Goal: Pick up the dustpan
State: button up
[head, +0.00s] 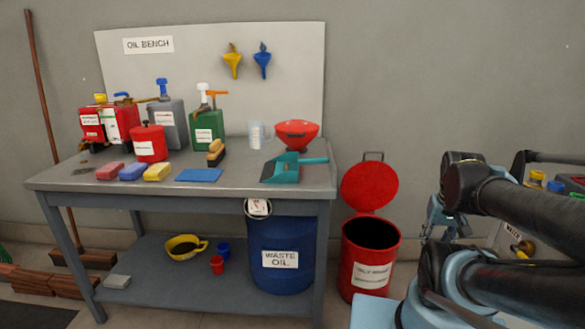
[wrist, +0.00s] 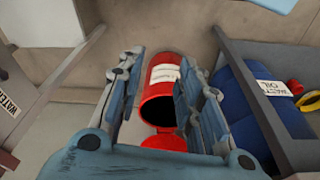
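The teal dustpan (head: 281,171) lies near the right end of the bench top, its handle pointing right toward the bench's edge. My gripper (head: 436,218) is to the right of the bench, apart from the dustpan, beyond the red waste can. In the wrist view my gripper (wrist: 160,60) has its fingers spread, with nothing held between them; the red can shows beyond them. The dustpan does not show clearly in the wrist view.
A red funnel (head: 296,134) stands just behind the dustpan, and a blue cloth (head: 198,175) lies left of it. The bench (head: 95,184) holds several cans, sponges and a brush. A red can (head: 362,275) with its lid raised stands right of the bench.

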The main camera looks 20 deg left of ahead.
jog(key=shift+o, duration=0.3)
jog(key=shift+w, duration=0.1)
jog(key=shift+o, duration=0.9)
jog(key=shift+s+a+r, duration=0.1)
jog(key=shift+s+r, duration=0.1)
jog(key=w+a+r+n+y, duration=0.1)
jog(key=w+a+r+n, duration=0.4)
jog(key=w+r, duration=0.3)
notch_tip(320, 180, up, 18)
jog(key=n+g+y, duration=0.3)
jog(key=n, duration=1.3)
send_over(309, 160)
jog(key=w+d, duration=0.3)
jog(key=d, duration=0.3)
jog(key=x, duration=1.7)
jog(key=shift+s+a+r, duration=0.1)
jog(key=shift+s+a, duration=0.1)
jog(key=shift+s, duration=0.05)
grip_shut()
